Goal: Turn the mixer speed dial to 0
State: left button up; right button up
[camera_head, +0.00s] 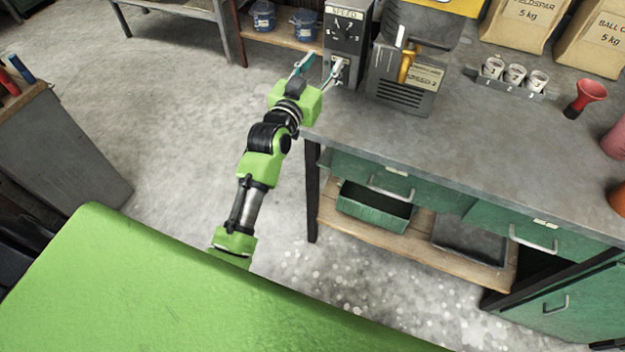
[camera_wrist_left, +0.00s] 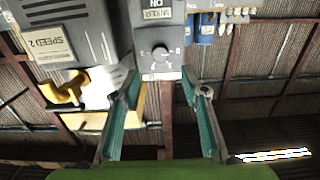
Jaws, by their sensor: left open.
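The speed dial (camera_head: 347,28) is a dark face with white marks on a grey control box (camera_head: 358,50), under a "SPEED" label. My left gripper (camera_head: 318,66) is open at the lower front of the box, below the speed dial. In the left wrist view the teal fingers (camera_wrist_left: 162,95) stand apart, below the knob, with nothing between them. My right gripper is not in view.
A grey machine (camera_head: 402,92) with a yellow handle (camera_head: 407,66) stands close right of the box. The workbench (camera_head: 440,140) holds a rack of small cups (camera_head: 513,75), a red funnel (camera_head: 585,97) and paper sacks (camera_head: 520,22). Bare floor lies left of the bench.

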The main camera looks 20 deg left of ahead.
pick_arm(q)
jog(key=s+d+f+g, duration=0.1)
jog(key=s+f, duration=0.3)
jog(key=f, duration=0.5)
jog(key=s+d+f+g+b, duration=0.1)
jog(key=s+f+g, duration=0.2)
jog(key=s+f, duration=0.2)
jog(key=s+d+f+m+g, duration=0.1)
jog(key=s+f+g, duration=0.2)
jog(key=f, duration=0.9)
jog(key=shift+s+d+f+h, duration=0.15)
jog(key=shift+s+f+h, duration=0.2)
jog(key=shift+s, duration=0.55)
jog(key=shift+r, duration=0.1)
